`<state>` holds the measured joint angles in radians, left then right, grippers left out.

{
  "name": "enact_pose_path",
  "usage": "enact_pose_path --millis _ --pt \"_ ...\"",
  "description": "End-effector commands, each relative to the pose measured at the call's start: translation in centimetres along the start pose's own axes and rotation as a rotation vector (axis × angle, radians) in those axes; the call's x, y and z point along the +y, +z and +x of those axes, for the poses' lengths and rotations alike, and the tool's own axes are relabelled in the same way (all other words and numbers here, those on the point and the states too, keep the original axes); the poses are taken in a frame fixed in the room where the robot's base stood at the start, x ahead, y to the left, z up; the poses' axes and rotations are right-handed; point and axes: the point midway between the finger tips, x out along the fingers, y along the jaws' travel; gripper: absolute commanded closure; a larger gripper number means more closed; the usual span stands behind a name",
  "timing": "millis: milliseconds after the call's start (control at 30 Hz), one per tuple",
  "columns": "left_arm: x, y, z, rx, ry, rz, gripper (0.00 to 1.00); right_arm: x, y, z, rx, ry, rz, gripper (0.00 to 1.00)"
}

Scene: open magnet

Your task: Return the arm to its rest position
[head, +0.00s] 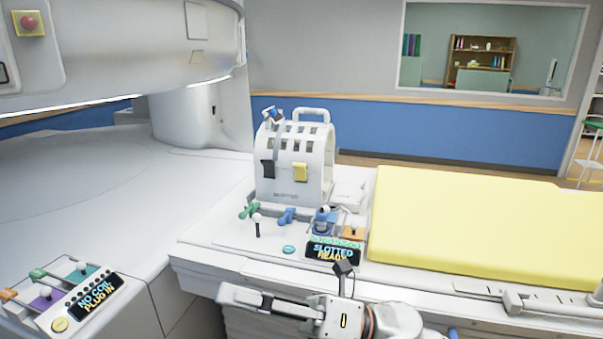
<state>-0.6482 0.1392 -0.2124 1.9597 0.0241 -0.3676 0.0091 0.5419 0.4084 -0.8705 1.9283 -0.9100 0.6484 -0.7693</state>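My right gripper (232,297) is low in the middle of the head view, in front of the table's near side. Its arm comes in from the bottom right and it points left. I see it from the side, so I cannot tell whether its fingers are open or shut. No object shows in it. My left gripper is not in view. The white slotted head coil (283,172) stands upright on the table, apart from my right gripper.
A panel reading "SLOTTED READY" (333,252) is in front of the coil, near small coloured levers. A yellow pad (470,228) covers the table's right. The magnet (100,50) overhangs at left. A "NO COIL PLUG IN" panel (97,295) is at lower left.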

Motion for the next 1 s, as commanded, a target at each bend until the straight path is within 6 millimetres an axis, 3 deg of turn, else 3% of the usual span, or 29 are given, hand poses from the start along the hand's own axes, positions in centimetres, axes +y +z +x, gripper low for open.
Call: enact_pose_path --millis 233,333,433,567,700,900,1000 --pt "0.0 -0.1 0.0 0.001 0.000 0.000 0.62 -6.4 3.1 -6.8 -0.486 -0.059 0.493 0.65" --pt "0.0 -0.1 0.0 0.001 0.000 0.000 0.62 -9.8 2.7 -11.2 -0.682 -0.088 0.692 0.65" --pt "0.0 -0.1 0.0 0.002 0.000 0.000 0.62 -13.4 1.0 -16.3 -0.881 -0.120 0.888 0.65" --pt "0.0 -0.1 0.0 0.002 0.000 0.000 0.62 -17.4 -3.3 -23.3 -1.133 -0.160 1.125 0.65" --pt "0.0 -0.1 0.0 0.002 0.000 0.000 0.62 -20.2 -9.5 -30.2 -1.383 -0.201 1.341 0.65" --pt "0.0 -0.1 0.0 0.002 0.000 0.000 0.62 -21.5 -19.4 -38.2 -1.699 -0.249 1.580 0.65" --pt "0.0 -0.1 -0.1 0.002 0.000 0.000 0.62 -21.4 -23.2 -40.7 -1.810 -0.266 1.654 0.65"
